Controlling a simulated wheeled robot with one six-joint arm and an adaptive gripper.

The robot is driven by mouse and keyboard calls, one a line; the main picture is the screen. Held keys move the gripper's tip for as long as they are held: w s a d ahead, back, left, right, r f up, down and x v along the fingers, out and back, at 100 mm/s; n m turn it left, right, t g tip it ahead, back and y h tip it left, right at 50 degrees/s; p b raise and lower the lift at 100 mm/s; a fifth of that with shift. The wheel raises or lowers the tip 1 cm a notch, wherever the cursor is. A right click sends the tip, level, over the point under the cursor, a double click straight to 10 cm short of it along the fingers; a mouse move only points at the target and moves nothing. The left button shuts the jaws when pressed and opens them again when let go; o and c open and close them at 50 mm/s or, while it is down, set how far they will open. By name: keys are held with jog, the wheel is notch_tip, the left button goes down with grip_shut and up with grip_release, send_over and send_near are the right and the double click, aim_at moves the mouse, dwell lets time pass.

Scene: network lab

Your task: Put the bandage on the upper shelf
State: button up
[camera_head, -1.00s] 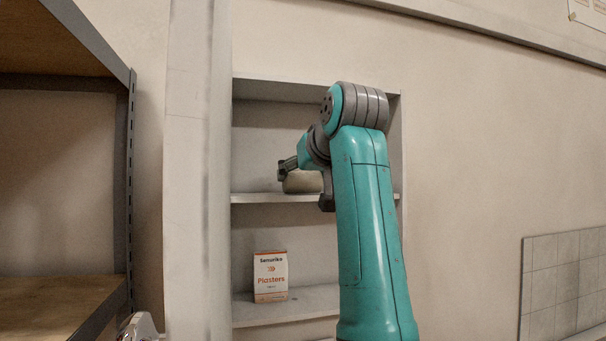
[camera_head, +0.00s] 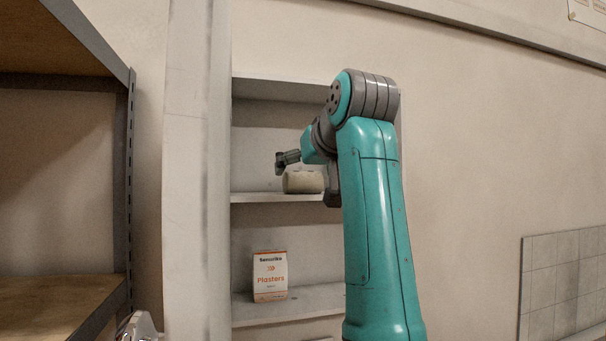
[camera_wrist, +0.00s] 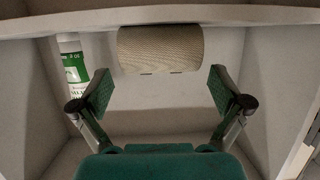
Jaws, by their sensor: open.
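The bandage (camera_head: 303,182) is a beige roll lying on its side on the upper shelf (camera_head: 262,197) of the wall niche. In the wrist view the bandage (camera_wrist: 160,49) lies beyond my fingertips, crosswise and apart from them. My gripper (camera_head: 287,160) is just above and to the left of the roll in the head view. It also shows in the wrist view (camera_wrist: 167,92), where its two fingers are spread with nothing between them. My arm hides the right part of the shelf.
A box of plasters (camera_head: 270,276) stands on the lower shelf (camera_head: 290,305). The wrist view shows a white and green bottle (camera_wrist: 73,65) at the left. A separate rack with a wooden board (camera_head: 50,300) stands at the left. The upper shelf left of the roll looks clear.

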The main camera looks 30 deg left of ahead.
jog(key=v, duration=0.9)
jog(key=shift+s+d, duration=0.25)
jog(key=shift+d, duration=0.05)
jog(key=shift+r, duration=0.1)
